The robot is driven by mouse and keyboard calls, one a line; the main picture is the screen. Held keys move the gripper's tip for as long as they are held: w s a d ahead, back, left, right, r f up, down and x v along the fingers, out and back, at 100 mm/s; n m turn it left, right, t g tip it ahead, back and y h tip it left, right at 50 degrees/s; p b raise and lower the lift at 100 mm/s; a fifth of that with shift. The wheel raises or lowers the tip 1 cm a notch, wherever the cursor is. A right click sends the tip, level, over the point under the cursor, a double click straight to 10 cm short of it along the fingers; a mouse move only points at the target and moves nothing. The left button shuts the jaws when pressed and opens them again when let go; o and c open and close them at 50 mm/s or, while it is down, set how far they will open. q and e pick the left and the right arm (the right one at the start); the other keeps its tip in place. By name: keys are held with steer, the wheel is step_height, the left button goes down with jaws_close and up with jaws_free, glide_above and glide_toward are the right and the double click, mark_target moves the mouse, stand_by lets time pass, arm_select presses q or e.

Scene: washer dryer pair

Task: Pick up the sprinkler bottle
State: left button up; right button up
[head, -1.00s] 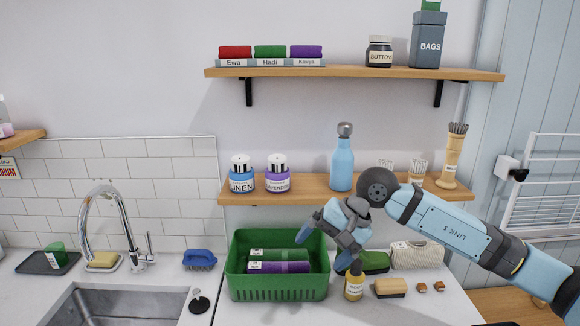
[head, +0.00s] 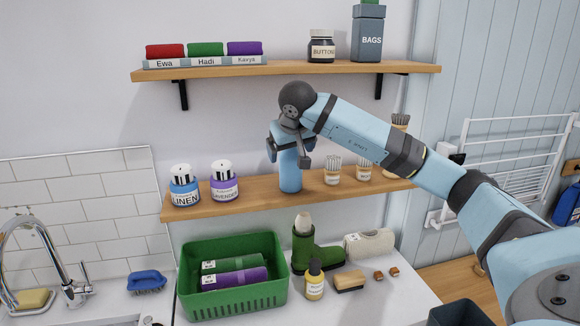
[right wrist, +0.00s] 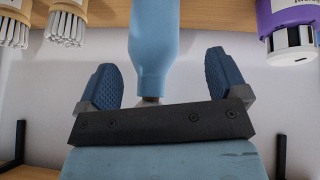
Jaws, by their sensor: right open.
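The blue bottle (head: 290,178) stands upright on the lower wooden shelf (head: 240,200). My right gripper (head: 288,154) is at its upper part, and its hand hides the bottle's cap and neck in the head view. In the right wrist view the bottle (right wrist: 154,40) shows upside down, between the two blue fingers of my right gripper (right wrist: 160,72). The fingers are open, with a gap on each side of the bottle. My left gripper is in neither view.
Linen (head: 184,190) and lavender (head: 224,186) jars stand left of the bottle; cotton-swab holders (head: 332,174) stand right. The upper shelf (head: 290,69) runs above my arm. Below are a green basket (head: 235,303), green boot (head: 318,258) and small yellow bottle (head: 314,284).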

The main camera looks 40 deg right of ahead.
steer(key=shift+w+d+r, duration=0.1)
steer(key=shift+w+d, duration=0.15)
steer(key=shift+w, duration=0.05)
steer(key=w+d+p, duration=0.1)
steer(key=w, duration=0.1)
steer(key=w+d+p, duration=0.1)
steer(key=shift+w+d+f, duration=0.2)
steer(key=shift+w+f, duration=0.15)
steer(key=shift+f, duration=0.25)
steer(key=shift+s, duration=0.15)
steer(key=c, duration=1.4)
steer(key=shift+o, duration=0.2)
steer(key=shift+f, duration=0.1)
